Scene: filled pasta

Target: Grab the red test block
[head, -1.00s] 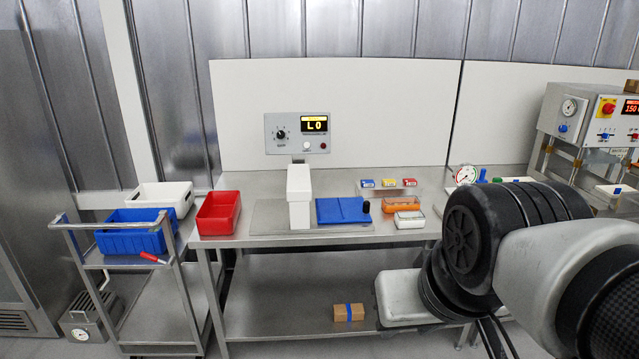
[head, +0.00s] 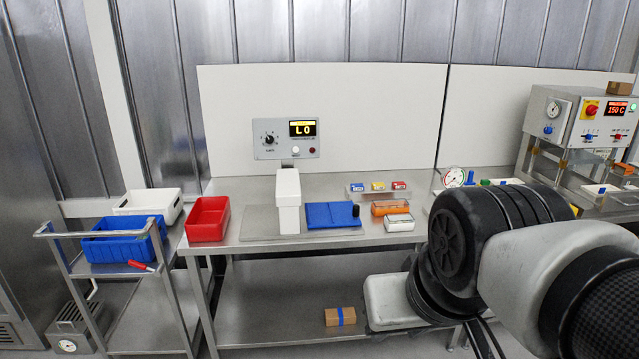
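A small red block (head: 399,185) with a pale label sits at the right end of a row of three on a clear stand (head: 376,194) on the steel bench. A yellow block (head: 378,186) is in the middle and a blue block (head: 358,188) at the left. My arm fills the lower right of the head view, in front of the bench's right part. My gripper itself does not show, so its state and distance to the red block are hidden.
An orange box (head: 390,208) and a clear-lidded box (head: 400,223) stand in front of the blocks. Left of them are a blue plate (head: 332,215), a white upright unit (head: 288,201) and a red bin (head: 207,219). A cart (head: 105,262) stands at the left.

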